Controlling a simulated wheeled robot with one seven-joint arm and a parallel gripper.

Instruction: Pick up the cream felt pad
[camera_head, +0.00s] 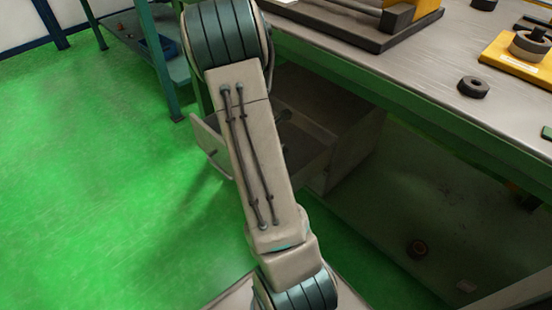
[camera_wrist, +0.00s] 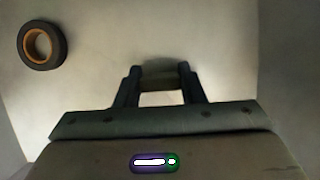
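In the wrist view my gripper (camera_wrist: 160,72) points down into a pale, open drawer (camera_wrist: 225,60), its two dark fingers apart. A small dull grey-beige piece (camera_wrist: 163,76), apparently the felt pad in shadow, lies between the fingertips and spans most of the gap. I cannot tell whether the fingers press on it. A brighter pale patch shows below it between the fingers. In the head view my arm hides the gripper and the pad. The drawer (camera_head: 300,150) stands open under the workbench there.
A black ring with an orange inner rim (camera_wrist: 42,45) lies in the drawer, left of my gripper. The drawer walls stand close on both sides. The workbench (camera_head: 420,75) overhangs the drawer and carries a black ring (camera_head: 473,87) and a yellow fixture (camera_head: 520,62). Green floor (camera_head: 90,190) is open at left.

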